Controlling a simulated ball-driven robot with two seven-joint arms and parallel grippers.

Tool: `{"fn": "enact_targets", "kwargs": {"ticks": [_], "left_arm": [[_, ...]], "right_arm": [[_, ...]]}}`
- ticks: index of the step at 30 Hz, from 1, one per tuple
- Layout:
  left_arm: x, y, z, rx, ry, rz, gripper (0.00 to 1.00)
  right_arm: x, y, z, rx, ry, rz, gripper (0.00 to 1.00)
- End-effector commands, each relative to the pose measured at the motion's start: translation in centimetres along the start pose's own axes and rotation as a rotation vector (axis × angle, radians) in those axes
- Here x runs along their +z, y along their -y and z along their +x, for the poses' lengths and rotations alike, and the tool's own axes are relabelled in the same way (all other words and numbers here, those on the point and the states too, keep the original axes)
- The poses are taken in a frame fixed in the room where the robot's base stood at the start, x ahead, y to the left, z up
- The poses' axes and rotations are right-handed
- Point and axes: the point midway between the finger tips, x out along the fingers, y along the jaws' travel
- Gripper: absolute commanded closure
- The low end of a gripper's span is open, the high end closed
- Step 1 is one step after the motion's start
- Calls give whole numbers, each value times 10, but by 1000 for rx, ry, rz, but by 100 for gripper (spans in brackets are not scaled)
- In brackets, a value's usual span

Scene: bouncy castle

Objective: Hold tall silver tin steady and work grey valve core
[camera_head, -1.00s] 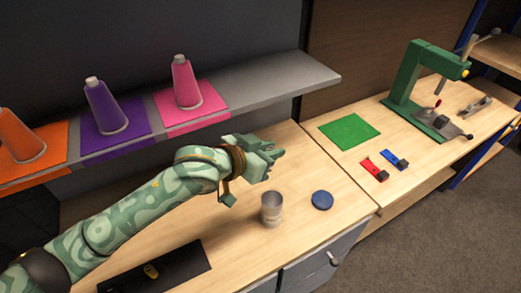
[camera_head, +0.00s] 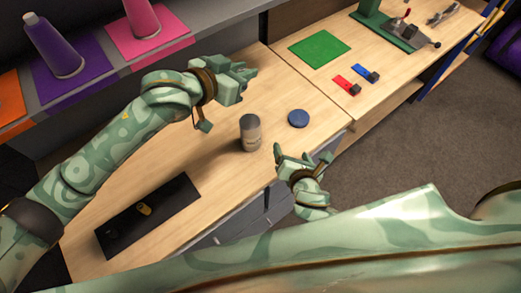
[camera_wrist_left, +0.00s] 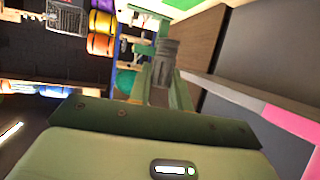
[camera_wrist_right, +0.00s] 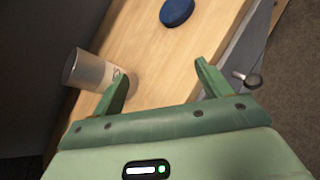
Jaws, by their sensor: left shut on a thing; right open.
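The tall silver tin (camera_head: 250,134) stands upright on the wooden table, and it also shows in the right wrist view (camera_wrist_right: 92,70). My left gripper (camera_head: 247,83) is above the table, behind the tin and apart from it. In the left wrist view it is shut on a grey ribbed cylinder (camera_wrist_left: 166,60), which looks like the grey valve core; in the head view the fingers hide it. My right gripper (camera_head: 303,158) is open and empty at the table's front edge, right of the tin and apart from it. In its wrist view the tin is just beyond the left finger.
A blue disc (camera_head: 298,118) lies right of the tin. A black mat (camera_head: 120,233) with a small yellow item (camera_head: 145,209) is at front left. A green mat (camera_head: 320,48), red block (camera_head: 346,86) and blue block (camera_head: 365,73) lie further right. A shelf (camera_head: 195,15) with cones overhangs behind.

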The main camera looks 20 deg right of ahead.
Motion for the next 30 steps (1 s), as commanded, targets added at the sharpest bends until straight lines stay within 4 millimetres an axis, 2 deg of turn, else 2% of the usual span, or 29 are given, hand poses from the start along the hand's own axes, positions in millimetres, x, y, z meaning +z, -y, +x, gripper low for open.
{"fn": "enact_targets", "kwargs": {"ticks": [1,3,6,9,12,17,24,30], "left_arm": [[0,0,0,0,0,0,100],[0,0,0,0,0,0,100],[0,0,0,0,0,0,100],[0,0,0,0,0,0,100],[0,0,0,0,0,0,100],[0,0,0,0,0,0,100],[0,0,0,0,0,0,100],[0,0,0,0,-1,0,100]], "right_arm": [[0,-25,-8,35,4,-104,23],[1,-54,-20,74,14,-253,23],[2,-84,-34,114,30,-409,23],[3,-100,-43,136,43,-504,23],[4,-107,-43,144,50,-547,23],[4,-112,-21,145,51,-554,23],[4,-119,30,144,50,-553,23],[4,-123,60,144,49,-551,23]]}}
